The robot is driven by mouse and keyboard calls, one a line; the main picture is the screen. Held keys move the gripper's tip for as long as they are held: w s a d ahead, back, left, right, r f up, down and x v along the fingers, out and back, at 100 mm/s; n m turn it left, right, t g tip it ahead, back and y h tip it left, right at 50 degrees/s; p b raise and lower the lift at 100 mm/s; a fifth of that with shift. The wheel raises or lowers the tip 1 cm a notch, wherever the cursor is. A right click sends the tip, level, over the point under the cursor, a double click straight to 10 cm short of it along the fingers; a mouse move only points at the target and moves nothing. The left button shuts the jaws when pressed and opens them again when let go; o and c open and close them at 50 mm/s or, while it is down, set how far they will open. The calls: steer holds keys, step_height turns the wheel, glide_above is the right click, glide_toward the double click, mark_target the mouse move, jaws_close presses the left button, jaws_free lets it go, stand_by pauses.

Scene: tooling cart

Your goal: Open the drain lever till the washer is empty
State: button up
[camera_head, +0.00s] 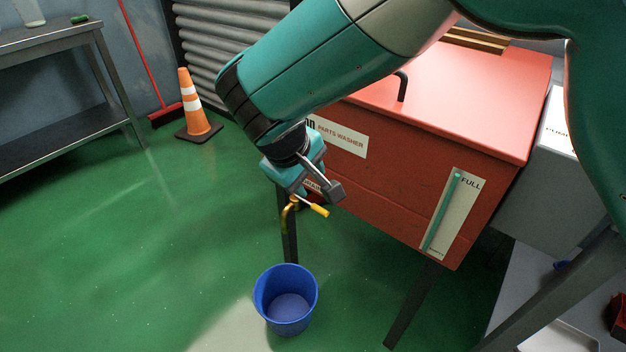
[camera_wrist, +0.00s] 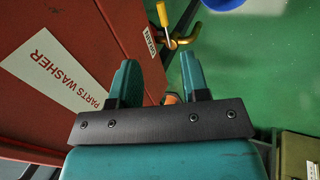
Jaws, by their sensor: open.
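The red parts washer (camera_head: 420,130) stands at the right in the head view. Its level gauge (camera_head: 441,215) shows a green column reaching up near the FULL mark. The drain lever (camera_head: 318,210) has a yellow handle and sits on a brass drain valve (camera_head: 287,218) with a downturned spout. The wrist view also shows the lever (camera_wrist: 163,14) and brass valve (camera_wrist: 184,41), beyond the fingertips. My gripper (camera_head: 318,188) is open and empty, close to the lever; in the wrist view, nothing is between its fingers (camera_wrist: 158,78). I see no stream from the spout.
A blue bucket (camera_head: 284,276) stands on the green floor below the spout. Dark washer legs (camera_head: 413,305) stand near it. An orange cone (camera_head: 191,105), a red broom (camera_head: 146,55) and a metal bench (camera_head: 62,125) are at the left. The floor left of the bucket is clear.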

steer(key=a+t+h+p, duration=0.1)
steer(key=a+p, duration=0.1)
steer(key=a, duration=0.2)
steer(key=b, duration=0.3)
glide_toward(316, 207)
steer(key=shift+n+t, duration=0.3)
steer(key=x, duration=0.8)
steer(key=shift+s+d+f, duration=0.1)
steer(key=shift+s+f, duration=0.05)
steer(key=shift+f, duration=0.2)
jaws_close()
